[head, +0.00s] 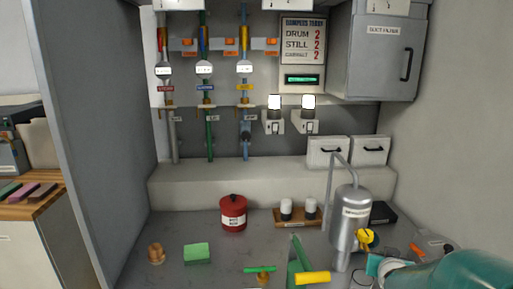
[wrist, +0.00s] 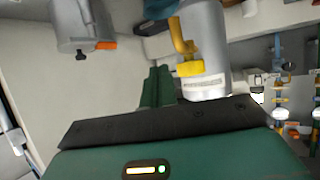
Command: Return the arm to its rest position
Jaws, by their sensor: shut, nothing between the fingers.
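My arm, a teal link, reaches in at the lower right of the head view. Its end, my gripper (head: 375,266), is low in front of the silver canister (head: 350,220). In the wrist view my gripper (wrist: 157,84) shows as green fingers close together beyond a black edge and green housing, with nothing held. The silver canister (wrist: 204,50), with a yellow handle, is close behind and to the right of the fingers in that view. I cannot tell the exact gap between them.
On the grey counter stand a red lidded pot (head: 233,213), a green sponge-like block (head: 197,253), a small brown piece (head: 156,253) and a wooden tray (head: 290,223) with white-topped jars. Coloured pipes and a grey cabinet (head: 378,55) are behind.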

